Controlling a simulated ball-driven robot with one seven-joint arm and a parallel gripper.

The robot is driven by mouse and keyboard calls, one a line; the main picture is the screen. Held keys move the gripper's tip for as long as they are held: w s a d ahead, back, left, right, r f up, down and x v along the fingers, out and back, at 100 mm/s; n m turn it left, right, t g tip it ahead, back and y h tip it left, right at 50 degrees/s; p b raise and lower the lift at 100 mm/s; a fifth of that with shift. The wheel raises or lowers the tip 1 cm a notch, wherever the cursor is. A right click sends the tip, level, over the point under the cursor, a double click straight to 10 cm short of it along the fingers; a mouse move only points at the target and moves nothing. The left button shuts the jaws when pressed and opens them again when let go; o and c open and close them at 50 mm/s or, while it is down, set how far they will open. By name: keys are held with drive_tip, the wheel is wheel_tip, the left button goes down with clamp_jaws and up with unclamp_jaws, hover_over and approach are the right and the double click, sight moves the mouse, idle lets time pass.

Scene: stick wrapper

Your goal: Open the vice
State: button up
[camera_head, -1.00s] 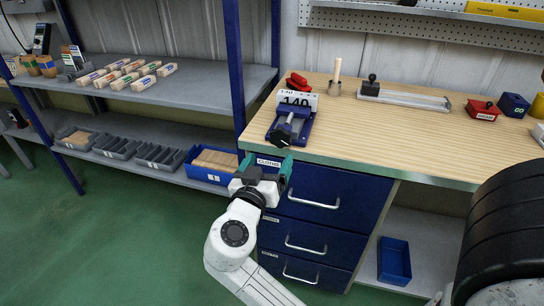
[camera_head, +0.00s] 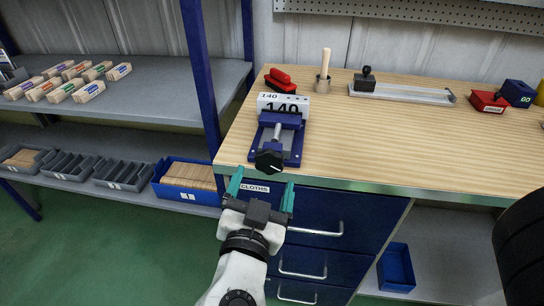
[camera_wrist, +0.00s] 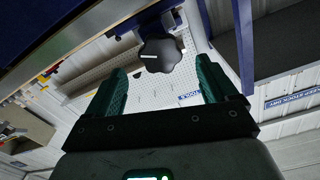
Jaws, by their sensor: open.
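The blue vice (camera_head: 291,146) sits at the left front of the wooden bench, with its black star-shaped knob (camera_head: 268,161) at the near end of the screw, by the bench edge. My gripper (camera_head: 262,186), with green fingers, is open and empty just in front of and below the knob. In the wrist view the knob (camera_wrist: 160,55) shows ahead, between the two spread fingers (camera_wrist: 162,80) and beyond their tips. I see no contact. The vice's jaws are partly hidden by the tag and screw.
The bench top (camera_head: 400,140) is clear to the right of the vice. A red stapler-like item (camera_head: 281,82) and a holder with a wooden stick (camera_head: 324,70) stand behind it. Blue drawers (camera_head: 330,225) lie below the bench edge. A blue post (camera_head: 202,80) and shelves stand left.

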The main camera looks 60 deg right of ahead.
sight(268, 165)
drive_tip(key=x, duration=0.6)
drive_tip(key=shift+w+d+p, duration=0.15)
drive_tip(key=shift+d+p, duration=0.25)
drive_tip(key=shift+c, duration=0.3)
drive_tip(key=c, duration=1)
drive_tip(key=shift+n+p, duration=0.3)
drive_tip(key=shift+n, duration=2.1)
drive_tip(key=o, duration=1.1)
drive_tip(key=shift+c, duration=0.2)
drive_tip(key=shift+a, duration=0.1)
drive_tip(key=b+v, duration=0.1)
drive_tip(key=v, duration=0.9)
drive_tip(key=shift+a, duration=0.35)
